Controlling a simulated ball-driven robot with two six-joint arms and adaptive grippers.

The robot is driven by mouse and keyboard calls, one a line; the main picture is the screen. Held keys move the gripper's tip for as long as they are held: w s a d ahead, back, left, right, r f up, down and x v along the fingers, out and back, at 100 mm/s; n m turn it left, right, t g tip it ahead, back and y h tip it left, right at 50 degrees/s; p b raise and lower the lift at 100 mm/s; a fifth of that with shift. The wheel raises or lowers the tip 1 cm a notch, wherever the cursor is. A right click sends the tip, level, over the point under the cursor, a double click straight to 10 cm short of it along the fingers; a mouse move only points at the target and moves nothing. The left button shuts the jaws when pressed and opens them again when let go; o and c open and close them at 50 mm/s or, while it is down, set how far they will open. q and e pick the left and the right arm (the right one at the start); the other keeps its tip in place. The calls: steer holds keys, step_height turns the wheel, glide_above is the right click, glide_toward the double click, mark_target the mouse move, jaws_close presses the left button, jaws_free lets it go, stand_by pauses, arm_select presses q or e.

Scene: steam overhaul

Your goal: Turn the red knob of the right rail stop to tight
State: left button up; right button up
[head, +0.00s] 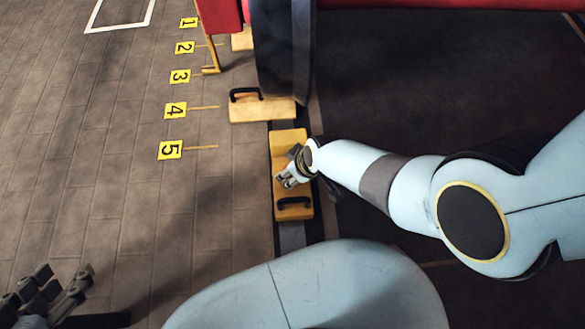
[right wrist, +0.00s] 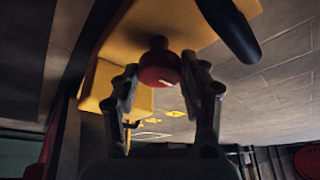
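The yellow rail stop (head: 291,142) sits on the rail beyond my forearm in the head view, with a black handle at its near end. My right gripper (head: 288,181) is over the middle of this stop. In the right wrist view the red knob (right wrist: 160,68), with a pale mark on its face, sits between the two fingertips of the right gripper (right wrist: 160,78). The fingertips appear to touch it on both sides. The knob is hidden in the head view. My left gripper (head: 60,287) is open and empty at the lower left.
A large dark wheel (head: 282,60) stands on the rail behind the stop. A yellow block (head: 262,110) with a black handle lies beside it. Numbered yellow markers (head: 171,150) line the floor at left. The floor at left is otherwise clear.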

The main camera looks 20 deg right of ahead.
steer(key=o, duration=0.5)
steer(key=shift+c, duration=0.2)
steer(key=v, duration=1.2)
